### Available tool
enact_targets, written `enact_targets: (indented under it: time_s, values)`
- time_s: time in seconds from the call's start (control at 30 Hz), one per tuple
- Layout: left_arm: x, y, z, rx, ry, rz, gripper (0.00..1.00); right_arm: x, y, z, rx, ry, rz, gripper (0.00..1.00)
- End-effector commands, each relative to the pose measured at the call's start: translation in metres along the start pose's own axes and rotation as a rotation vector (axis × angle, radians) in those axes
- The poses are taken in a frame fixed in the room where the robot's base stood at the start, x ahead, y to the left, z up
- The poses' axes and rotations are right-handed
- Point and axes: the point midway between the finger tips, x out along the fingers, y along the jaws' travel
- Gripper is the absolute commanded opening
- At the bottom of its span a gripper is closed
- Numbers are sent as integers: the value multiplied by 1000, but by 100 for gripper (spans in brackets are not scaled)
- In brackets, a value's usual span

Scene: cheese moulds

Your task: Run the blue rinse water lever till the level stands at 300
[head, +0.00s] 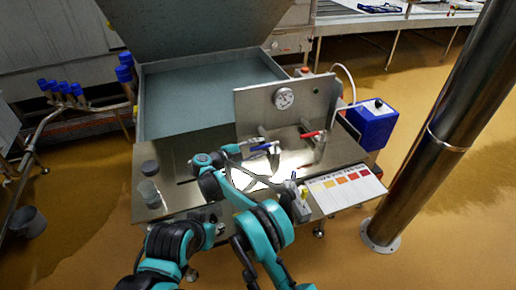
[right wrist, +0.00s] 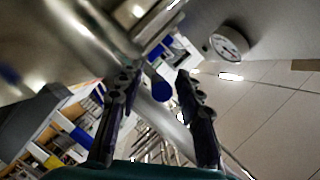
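The blue lever (head: 264,146) sticks out from the upright steel panel (head: 250,108), below a round dial (head: 285,97). My right gripper (head: 236,152) is beside the lever, on its left in the head view. In the right wrist view its two dark fingers (right wrist: 158,112) are spread, with the blue lever's end (right wrist: 162,92) in the gap between them, and I see no clear contact. The dial also shows in the right wrist view (right wrist: 228,43), too small to read. I cannot make out my left gripper.
A red lever (head: 311,134) is right of the blue one. An open steel vat (head: 140,100) stands behind. A blue box (head: 372,122) and a colour chart (head: 348,188) are right. A dark cylinder (head: 149,168) and clear cup (head: 149,190) stand left. A thick pillar (head: 440,130) rises at right.

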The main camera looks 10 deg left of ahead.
Motion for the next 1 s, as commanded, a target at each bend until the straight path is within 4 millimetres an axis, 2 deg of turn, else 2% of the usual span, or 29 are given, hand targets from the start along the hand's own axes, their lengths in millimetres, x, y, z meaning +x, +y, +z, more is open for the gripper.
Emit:
enact_targets:
  time_s: [0.17, 0.33, 0.43, 0.47, 0.53, 0.7, 1.0]
  values:
    - [0, 0, 0, 0, 0, 0, 36, -3, -12, -8, 0, 0, 0, 36]
    - [0, 0, 0, 0, 0, 0, 36, -11, -42, -26, -1, 1, -3, 37]
    - [0, 0, 0, 0, 0, 0, 36, -16, -60, -36, -1, 1, -6, 57]
    - [0, 0, 0, 0, 0, 0, 36, -18, -65, -39, -1, 0, -7, 59]
    - [-1, 0, 0, 0, 0, 0, 36, -20, -74, -44, -1, -1, -6, 36]
    - [0, 0, 0, 0, 0, 0, 36, -22, -84, -51, -1, 0, -3, 36]
    - [0, 0, 0, 0, 0, 0, 36, -22, -84, -51, 0, 0, -1, 36]
